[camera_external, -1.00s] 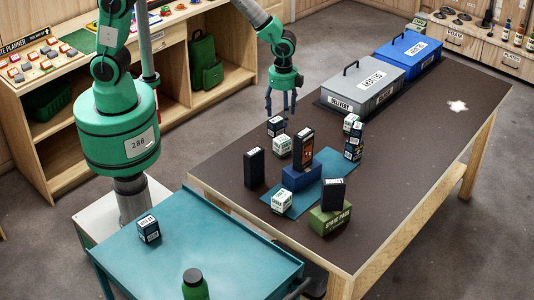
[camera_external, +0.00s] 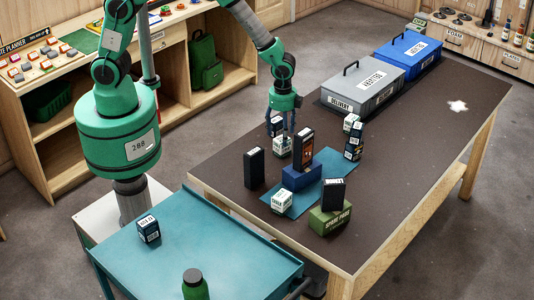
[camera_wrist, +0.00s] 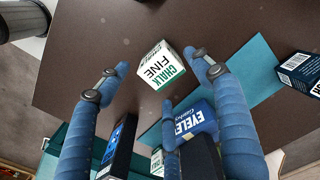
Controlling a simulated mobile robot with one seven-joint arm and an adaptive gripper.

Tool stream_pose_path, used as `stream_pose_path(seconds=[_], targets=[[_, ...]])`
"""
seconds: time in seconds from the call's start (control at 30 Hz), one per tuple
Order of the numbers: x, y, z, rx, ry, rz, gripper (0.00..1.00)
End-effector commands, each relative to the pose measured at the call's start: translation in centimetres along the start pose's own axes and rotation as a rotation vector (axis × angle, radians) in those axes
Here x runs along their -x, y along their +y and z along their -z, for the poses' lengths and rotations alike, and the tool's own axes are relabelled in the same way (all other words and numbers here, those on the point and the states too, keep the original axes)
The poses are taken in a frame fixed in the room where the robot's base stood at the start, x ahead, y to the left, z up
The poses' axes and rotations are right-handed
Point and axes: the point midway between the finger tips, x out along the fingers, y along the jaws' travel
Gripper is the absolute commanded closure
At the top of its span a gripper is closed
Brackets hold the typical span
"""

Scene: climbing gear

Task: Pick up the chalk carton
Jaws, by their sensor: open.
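A white chalk carton with green lettering (camera_external: 281,147) stands on the dark table, below my gripper (camera_external: 281,131). In the wrist view the carton, lettered CHALK FINE (camera_wrist: 158,68), shows between the tips of my gripper (camera_wrist: 157,60). The blue fingers are spread and hold nothing. I cannot tell how far the tips are above the carton. A second white and green chalk carton (camera_external: 282,202) stands nearer the camera at the teal mat (camera_external: 318,190). It shows partly hidden at the bottom of the wrist view (camera_wrist: 157,163).
A tall black box (camera_external: 254,168) and a dark-and-orange box on a blue box (camera_external: 300,178) stand close by. Stacked cartons (camera_external: 352,140) stand to the right. The table's right part is mostly clear.

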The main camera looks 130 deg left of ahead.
Motion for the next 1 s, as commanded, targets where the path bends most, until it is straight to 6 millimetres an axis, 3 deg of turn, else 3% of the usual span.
stream_pose_path(seconds=[0.37, 0.8, 1.0], targets=[[-0.2, 0.0, 0.0, 0.000, 0.000, 0.000, 0.34], [-4.5, -0.2, 0.0, 0.000, 0.000, 0.000, 0.34], [-5.2, -0.2, 0.1, 0.000, 0.001, 0.001, 0.34]])
